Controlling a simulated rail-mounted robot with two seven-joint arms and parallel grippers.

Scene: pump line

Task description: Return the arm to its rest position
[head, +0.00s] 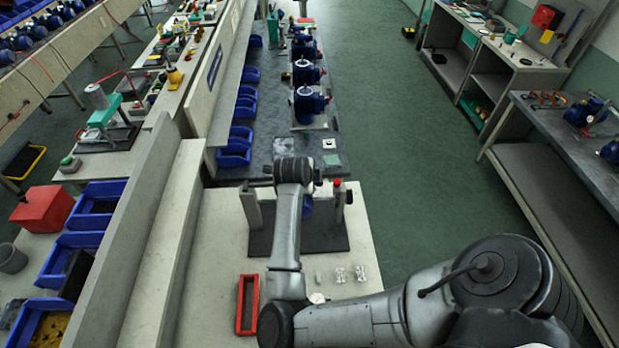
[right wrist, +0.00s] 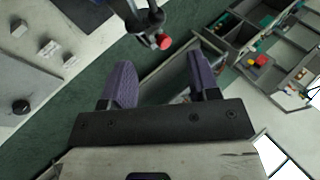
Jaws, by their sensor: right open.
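My right arm comes in from the lower right in the head view, with its forearm pointing away over the near bench and its wrist above a dark fixture plate (head: 334,238). In that view the wrist hides the right gripper's fingers. In the right wrist view my right gripper (right wrist: 160,65) has its two purple fingers apart with nothing between them. A dark post with a red knob (right wrist: 163,42) shows just beyond the fingertips; I cannot tell how far off it is. My left gripper is in neither view.
A red tray (head: 247,305) and small metal blocks (head: 350,274) lie on the near bench. Blue pumps (head: 308,104) stand in a row farther along the line. Blue bins (head: 85,235) line the left. A side bench (head: 590,170) stands right; green floor (head: 420,160) between is clear.

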